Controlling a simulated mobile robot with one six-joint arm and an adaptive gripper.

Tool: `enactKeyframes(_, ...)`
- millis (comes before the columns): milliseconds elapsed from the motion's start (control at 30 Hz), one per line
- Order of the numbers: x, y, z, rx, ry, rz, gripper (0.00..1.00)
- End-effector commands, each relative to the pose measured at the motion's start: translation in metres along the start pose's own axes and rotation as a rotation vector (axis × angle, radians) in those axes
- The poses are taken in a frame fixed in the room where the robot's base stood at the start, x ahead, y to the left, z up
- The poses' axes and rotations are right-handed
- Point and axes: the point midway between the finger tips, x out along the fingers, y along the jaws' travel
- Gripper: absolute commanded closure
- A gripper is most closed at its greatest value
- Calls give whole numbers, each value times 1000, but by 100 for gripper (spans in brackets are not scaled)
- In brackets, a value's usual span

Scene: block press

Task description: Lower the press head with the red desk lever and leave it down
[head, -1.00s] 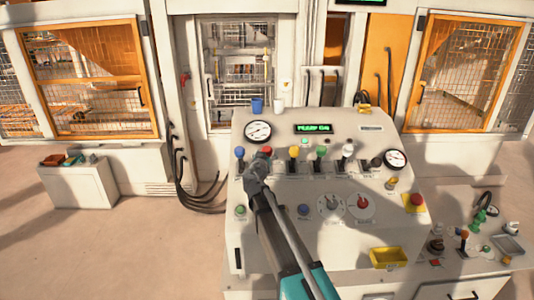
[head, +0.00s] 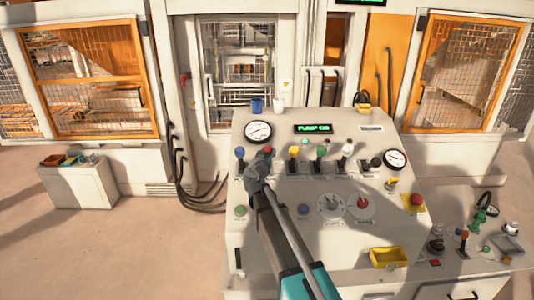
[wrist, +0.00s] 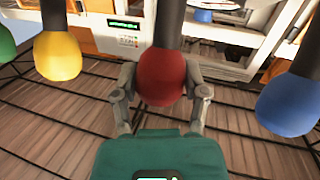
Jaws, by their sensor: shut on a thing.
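The red lever knob (head: 267,150) stands in the lever row on the sloped desk, between the blue and yellow levers. My gripper (head: 262,159) is at it and covers its lower part in the head view. In the wrist view the red knob (wrist: 161,78) sits between the two fingers of my gripper (wrist: 161,92), which are shut on it. Its dark stem (wrist: 170,22) runs out at the top of that view. The press stands behind the window (head: 240,70) at the back; I cannot make out its head's height.
A blue lever (head: 239,152) stands close to the left, a yellow one (head: 293,152) to the right, with green, white and black ones farther right. A red stop button (head: 415,199) and yellow tray (head: 388,257) are on the desk. The floor to the left is open.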

Motion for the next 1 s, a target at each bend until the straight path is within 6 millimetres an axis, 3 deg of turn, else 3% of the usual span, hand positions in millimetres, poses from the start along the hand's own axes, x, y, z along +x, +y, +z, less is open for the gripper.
enactKeyframes(167, -4, 1, 3, 0, 0, 0, 100)
enactKeyframes(600, -42, 8, 34, 1, -1, 1, 100)
enactKeyframes(1000, -44, 8, 35, 1, -1, 1, 100)
